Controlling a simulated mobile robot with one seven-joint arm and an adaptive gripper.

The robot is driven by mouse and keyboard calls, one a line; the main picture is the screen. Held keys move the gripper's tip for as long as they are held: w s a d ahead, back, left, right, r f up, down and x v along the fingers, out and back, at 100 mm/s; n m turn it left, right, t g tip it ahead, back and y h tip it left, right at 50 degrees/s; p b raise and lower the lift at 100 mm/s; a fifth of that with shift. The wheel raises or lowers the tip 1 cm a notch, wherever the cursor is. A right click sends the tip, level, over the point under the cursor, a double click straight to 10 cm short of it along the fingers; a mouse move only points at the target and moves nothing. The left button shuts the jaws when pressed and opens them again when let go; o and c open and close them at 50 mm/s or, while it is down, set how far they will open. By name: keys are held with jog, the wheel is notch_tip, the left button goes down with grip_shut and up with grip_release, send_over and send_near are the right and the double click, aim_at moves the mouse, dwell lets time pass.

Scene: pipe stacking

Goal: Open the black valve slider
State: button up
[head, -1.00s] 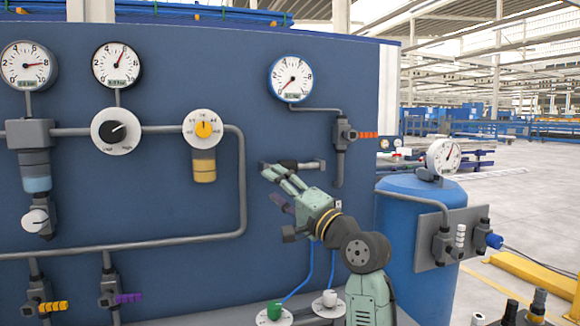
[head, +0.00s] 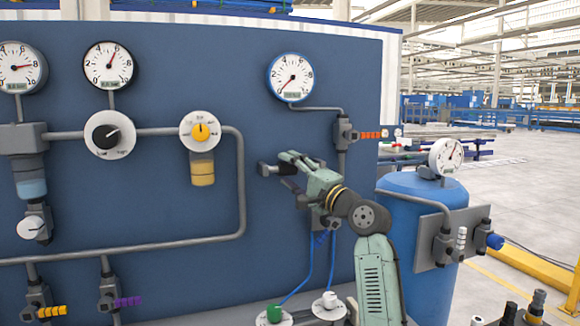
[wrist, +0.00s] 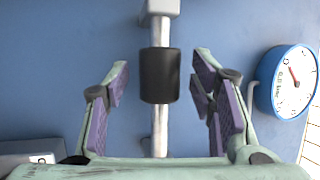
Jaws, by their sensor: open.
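The black valve slider (wrist: 159,75) is a short black cylinder on a silver rod (wrist: 159,135) in the wrist view. The rod runs from a grey end block (wrist: 160,7) down between my fingers. In the head view my gripper (head: 287,171) is at the blue panel, over the rod. The rod's left end block (head: 266,169) shows just left of my fingertips. My fingers hide the slider there.
A blue-rimmed gauge (head: 290,76) sits above, and it also shows right in the wrist view (wrist: 288,82). An orange-handled valve (head: 345,133) and its pipe are close above right of my gripper. A bent grey pipe (head: 240,190) runs to the left. A blue tank (head: 408,225) stands right.

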jog(key=shift+w+a, duration=0.15)
jog(key=shift+w, duration=0.05)
grip_shut()
dwell(0.6)
